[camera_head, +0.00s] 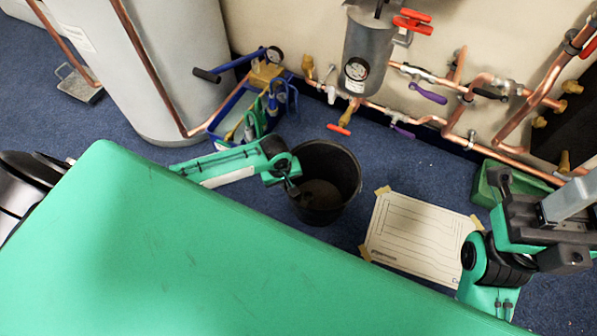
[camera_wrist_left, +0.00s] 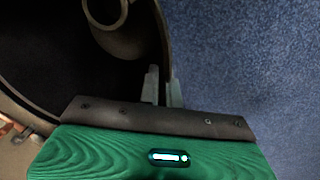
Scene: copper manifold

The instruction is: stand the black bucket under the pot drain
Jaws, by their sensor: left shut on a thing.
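The black bucket (camera_head: 340,166) stands upright on the blue floor, or very close to it, in the head view. My left gripper (camera_head: 292,190) is shut on its near-left wall. In the left wrist view the fingers (camera_wrist_left: 164,88) pinch the bucket's rim, and its dark inside (camera_wrist_left: 60,55) fills the upper left. The grey pot (camera_head: 372,50) with a round gauge hangs on the wall behind and right of the bucket. Its brass drain (camera_head: 350,111) with a red lever (camera_head: 338,129) is beyond the bucket's far rim. My right gripper (camera_head: 497,180) is at the right; its fingers are unclear.
A white lined sheet (camera_head: 415,238) with taped corners lies right of the bucket. A blue tool caddy (camera_head: 240,108) stands behind left, beside a large pale tank (camera_head: 165,60). A green bin (camera_head: 487,188) is at the right. Copper pipes (camera_head: 430,120) run along the wall.

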